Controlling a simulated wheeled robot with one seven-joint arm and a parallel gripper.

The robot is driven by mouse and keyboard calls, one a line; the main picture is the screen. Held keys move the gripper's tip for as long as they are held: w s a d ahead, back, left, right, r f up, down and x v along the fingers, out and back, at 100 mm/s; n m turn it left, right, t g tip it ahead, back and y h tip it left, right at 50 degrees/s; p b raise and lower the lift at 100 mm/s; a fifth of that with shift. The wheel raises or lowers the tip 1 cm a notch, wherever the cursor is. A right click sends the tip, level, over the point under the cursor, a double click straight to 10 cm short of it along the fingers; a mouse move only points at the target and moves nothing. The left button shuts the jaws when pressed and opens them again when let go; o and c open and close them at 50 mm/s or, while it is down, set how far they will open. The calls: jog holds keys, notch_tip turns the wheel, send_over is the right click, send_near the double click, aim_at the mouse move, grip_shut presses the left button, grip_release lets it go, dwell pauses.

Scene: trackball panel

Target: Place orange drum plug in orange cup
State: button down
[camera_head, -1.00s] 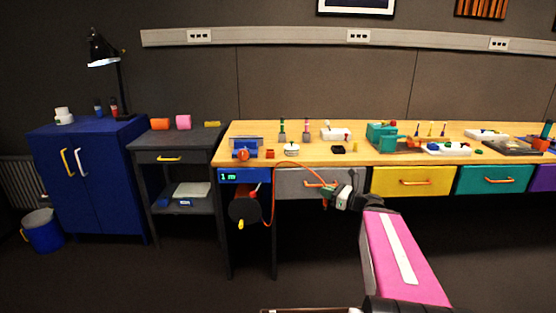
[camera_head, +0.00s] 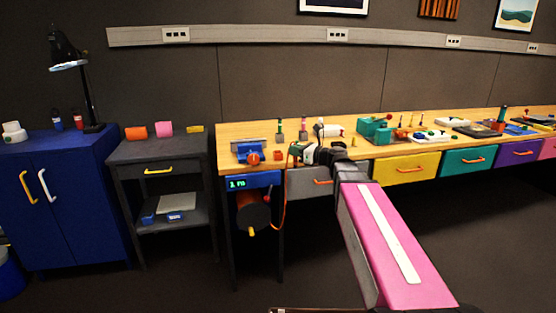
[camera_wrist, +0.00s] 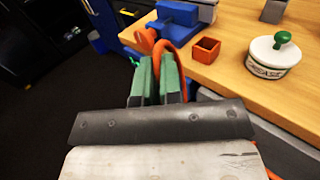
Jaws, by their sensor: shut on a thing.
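My gripper (camera_head: 294,150) is at the front edge of the wooden bench. In the wrist view its green fingers (camera_wrist: 156,65) are closed together, and an orange cord (camera_wrist: 180,58) arches out from them. The plug itself is hidden between the fingers. The orange cup (camera_wrist: 206,50) is a small open square box on the bench, just ahead and to the right of the fingertips, apart from them. It also shows in the head view (camera_head: 278,155), left of my gripper. The cord (camera_head: 285,208) runs down to the dark drum (camera_head: 254,215) below the bench.
A blue vise (camera_wrist: 176,18) with an orange knob (camera_head: 253,157) stands left of the cup. A white tub with a green knob (camera_wrist: 273,56) stands to its right. Bare bench top (camera_wrist: 235,70) lies between cup and tub. A grey drawer (camera_head: 310,183) is below.

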jog(key=w+a+r, duration=0.3)
jog(key=a+r, duration=0.6)
jog(key=a, duration=0.2)
send_over(278, 155)
jog(key=w, duration=0.2)
jog(key=shift+y, duration=0.4)
jog(key=shift+a+f, duration=0.1)
jog(key=shift+f, duration=5.1)
jog(key=c, duration=1.3)
grip_release()
jog(key=shift+f, duration=0.1)
